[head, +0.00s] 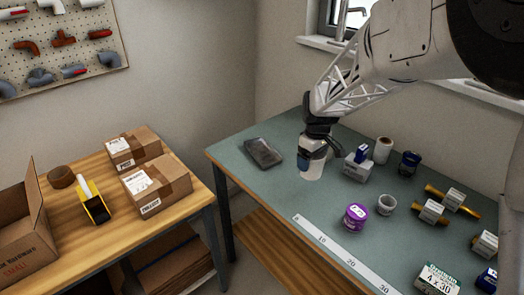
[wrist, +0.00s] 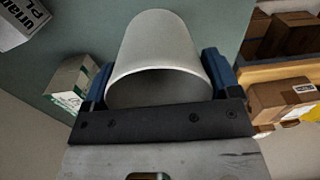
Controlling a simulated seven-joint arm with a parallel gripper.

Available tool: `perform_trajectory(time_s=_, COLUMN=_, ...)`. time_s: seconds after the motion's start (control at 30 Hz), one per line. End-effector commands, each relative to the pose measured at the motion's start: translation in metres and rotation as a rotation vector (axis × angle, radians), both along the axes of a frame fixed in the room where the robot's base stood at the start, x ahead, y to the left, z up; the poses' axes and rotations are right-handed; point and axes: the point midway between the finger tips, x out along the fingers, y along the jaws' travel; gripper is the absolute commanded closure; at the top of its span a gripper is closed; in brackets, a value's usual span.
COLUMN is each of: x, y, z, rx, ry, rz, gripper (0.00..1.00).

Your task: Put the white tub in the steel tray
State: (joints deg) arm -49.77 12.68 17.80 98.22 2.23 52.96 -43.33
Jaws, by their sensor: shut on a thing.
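My gripper (head: 313,150) is shut on the white tub (head: 311,170), a plain white cylinder that hangs below the fingers in the head view. In the wrist view the tub (wrist: 158,45) sits between the two blue fingers of my gripper (wrist: 158,80), its open-looking end facing the camera. The tub appears to be above the bench; the exact gap is hard to tell. The steel tray (head: 262,152), dark grey and shallow, lies on the bench to the left of the gripper and looks empty. It does not show clearly in the wrist view.
On the green bench (head: 270,183), right of the tub, stand a white box (head: 357,171), a white roll (head: 383,150), a purple-labelled tin (head: 355,216), a grey ring (head: 387,204) and brass fittings (head: 430,211). A ruler strip (head: 340,254) lies in front. A wooden table (head: 115,235) holds cartons.

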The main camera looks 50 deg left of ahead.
Motion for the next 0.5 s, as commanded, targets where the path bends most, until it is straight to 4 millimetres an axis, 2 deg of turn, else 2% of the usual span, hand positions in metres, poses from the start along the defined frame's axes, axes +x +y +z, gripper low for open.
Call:
perform_trajectory(time_s=0.03, x=-0.009, y=0.014, z=-0.002, rx=0.0, ry=0.0, rz=0.02, gripper=0.4)
perform_trajectory(time_s=0.2, x=-0.035, y=0.055, z=-0.006, rx=0.0, ry=0.0, rz=0.079, gripper=0.4)
perform_trajectory(time_s=0.4, x=-0.062, y=0.091, z=-0.01, rx=0.001, ry=-0.001, rz=0.134, gripper=0.4)
perform_trajectory(time_s=0.5, x=-0.071, y=0.102, z=-0.011, rx=0.0, ry=-0.001, rz=0.151, gripper=0.4)
